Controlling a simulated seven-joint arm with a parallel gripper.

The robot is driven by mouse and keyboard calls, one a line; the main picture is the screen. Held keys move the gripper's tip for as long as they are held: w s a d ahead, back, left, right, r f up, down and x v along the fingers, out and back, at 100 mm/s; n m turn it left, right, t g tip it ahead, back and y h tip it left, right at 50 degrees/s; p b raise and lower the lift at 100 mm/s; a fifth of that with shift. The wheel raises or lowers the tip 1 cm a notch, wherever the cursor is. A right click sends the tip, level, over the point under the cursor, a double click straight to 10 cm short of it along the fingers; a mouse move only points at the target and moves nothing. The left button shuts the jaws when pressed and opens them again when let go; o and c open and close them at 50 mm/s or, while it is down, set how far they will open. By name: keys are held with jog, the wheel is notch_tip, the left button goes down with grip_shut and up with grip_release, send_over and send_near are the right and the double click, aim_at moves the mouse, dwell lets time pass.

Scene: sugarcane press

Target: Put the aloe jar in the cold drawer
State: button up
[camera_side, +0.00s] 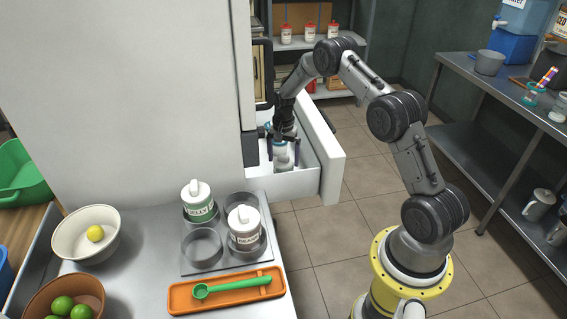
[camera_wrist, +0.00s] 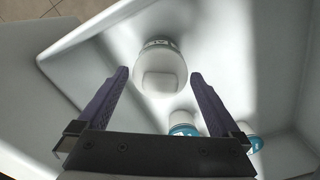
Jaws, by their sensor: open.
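A white jar with a knobbed lid (camera_wrist: 160,70) stands in the open white drawer (camera_side: 331,165). The dark lettering on its side is partly hidden, so I cannot be sure it reads aloe. My gripper (camera_side: 282,150) is down inside the drawer. In the wrist view my gripper (camera_wrist: 157,76) is open, with one purple finger on each side of the jar's lid and gaps showing between. In the side view the jar is hard to tell apart from the gripper and the blue-and-white containers.
Blue-and-white containers (camera_wrist: 184,124) stand in the drawer close to my right-hand finger. On the counter, a ring rack (camera_side: 203,247) holds a green-labelled jar (camera_side: 198,205) and a brown-labelled jar (camera_side: 244,228); two rings are empty. An orange tray (camera_side: 180,298) holds a green scoop.

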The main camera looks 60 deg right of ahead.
notch_tip(320, 180, up, 10)
jog(key=shift+f, duration=0.25)
